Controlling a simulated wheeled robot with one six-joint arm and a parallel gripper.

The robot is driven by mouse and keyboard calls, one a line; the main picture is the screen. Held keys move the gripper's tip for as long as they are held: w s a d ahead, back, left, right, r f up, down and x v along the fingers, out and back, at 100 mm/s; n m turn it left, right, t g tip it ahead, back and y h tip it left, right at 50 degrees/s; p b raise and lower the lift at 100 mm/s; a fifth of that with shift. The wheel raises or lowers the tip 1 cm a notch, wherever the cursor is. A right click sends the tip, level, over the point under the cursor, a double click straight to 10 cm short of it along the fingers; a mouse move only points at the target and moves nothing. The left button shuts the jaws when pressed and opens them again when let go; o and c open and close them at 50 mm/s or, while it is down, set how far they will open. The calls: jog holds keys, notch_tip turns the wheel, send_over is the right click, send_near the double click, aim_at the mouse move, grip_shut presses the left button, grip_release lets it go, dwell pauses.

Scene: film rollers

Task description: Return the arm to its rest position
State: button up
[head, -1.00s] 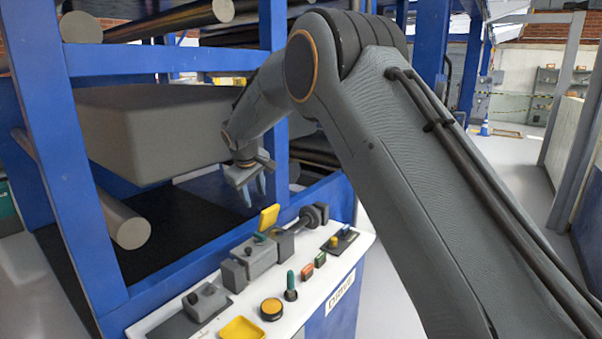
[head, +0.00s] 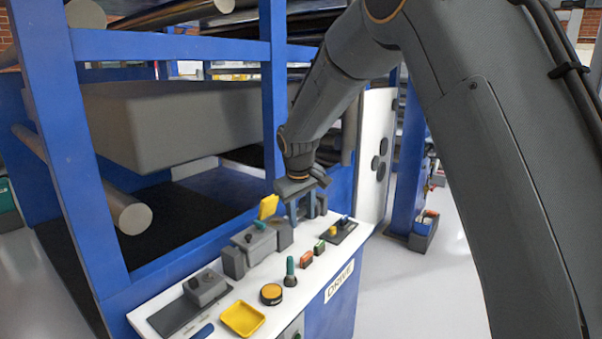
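My gripper (head: 302,208) hangs from my bent arm near the middle of the head view, fingers pointing down. It is over the far end of the white control panel (head: 168,313), near the yellow upright flap (head: 268,206) and the grey block device (head: 258,242). The two fingers show a little apart, and I see nothing held between them. Whether the fingertips touch anything on the panel cannot be told. My upper arm covers much of the right side.
The blue machine frame (head: 75,150) with grey rollers stands at the left, close to my arm. The panel carries a yellow tray (head: 242,319), a yellow round button (head: 271,293), a green-topped lever (head: 290,271) and other controls. Open floor (head: 405,290) lies right of the panel.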

jog(key=s+d+f+m+g+b, duration=0.1)
jog(key=s+d+f, duration=0.3)
jog(key=s, duration=0.6)
jog(key=s+d+f+m+g+b, duration=0.1)
jog(key=s+d+f+m+b, duration=0.2)
jog(key=s+d, duration=0.6)
jog(key=s+d+f+m+g+b, duration=0.1)
jog(key=s+d+f, duration=0.5)
jog(key=s, duration=0.7)
jog(key=shift+s+d+m+g+b, duration=0.15)
jog(key=shift+m+g+b, duration=0.15)
jog(key=shift+m+b, duration=0.55)
